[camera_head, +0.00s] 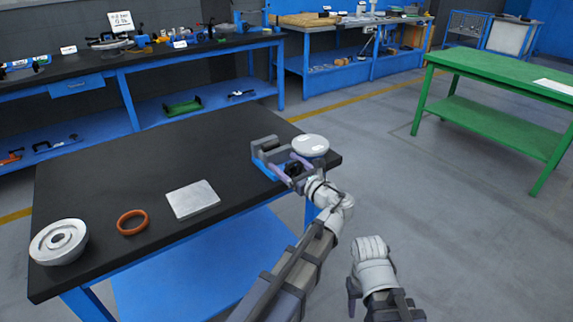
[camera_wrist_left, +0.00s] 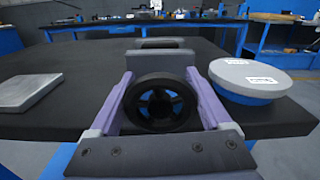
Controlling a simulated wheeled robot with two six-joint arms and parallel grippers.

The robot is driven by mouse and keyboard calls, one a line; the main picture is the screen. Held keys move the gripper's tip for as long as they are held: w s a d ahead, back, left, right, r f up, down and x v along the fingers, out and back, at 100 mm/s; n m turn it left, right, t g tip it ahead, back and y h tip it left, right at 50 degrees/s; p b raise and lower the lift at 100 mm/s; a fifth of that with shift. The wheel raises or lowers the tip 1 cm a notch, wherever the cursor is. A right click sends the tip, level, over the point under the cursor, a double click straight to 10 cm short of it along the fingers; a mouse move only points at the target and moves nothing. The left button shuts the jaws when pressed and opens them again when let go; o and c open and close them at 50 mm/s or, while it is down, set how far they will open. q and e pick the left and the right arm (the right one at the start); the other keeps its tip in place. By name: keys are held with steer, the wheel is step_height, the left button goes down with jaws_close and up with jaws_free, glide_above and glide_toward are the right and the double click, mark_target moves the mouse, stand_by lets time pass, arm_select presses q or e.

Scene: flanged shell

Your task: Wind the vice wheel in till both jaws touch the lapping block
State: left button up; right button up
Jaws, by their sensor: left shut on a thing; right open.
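The vice (camera_head: 264,166) has a blue base and grey jaws and stands near the right end of the black bench. In the left wrist view its grey jaw parts (camera_wrist_left: 160,57) show behind the black spoked wheel (camera_wrist_left: 160,104). My left gripper (camera_head: 285,166) is shut on the wheel, with a purple finger on each side of its rim. The fingers and arm cover part of the vice. I cannot make out the lapping block or whether the jaws touch it. My right gripper (camera_head: 370,268) is low in front of the bench, away from the vice; its fingers are hardly visible.
A round grey disc with white labels (camera_head: 311,145) stands close right of the vice. A grey plate (camera_head: 193,199), an orange ring (camera_head: 132,222) and a white flanged round part (camera_head: 59,242) lie to the left. A green table (camera_head: 505,84) stands apart across open floor.

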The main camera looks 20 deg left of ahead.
arm_select(q)
steer(key=shift+c, duration=0.9)
steer(key=shift+n, duration=0.7)
steer(key=o, duration=1.2)
steer(key=shift+s, duration=0.1)
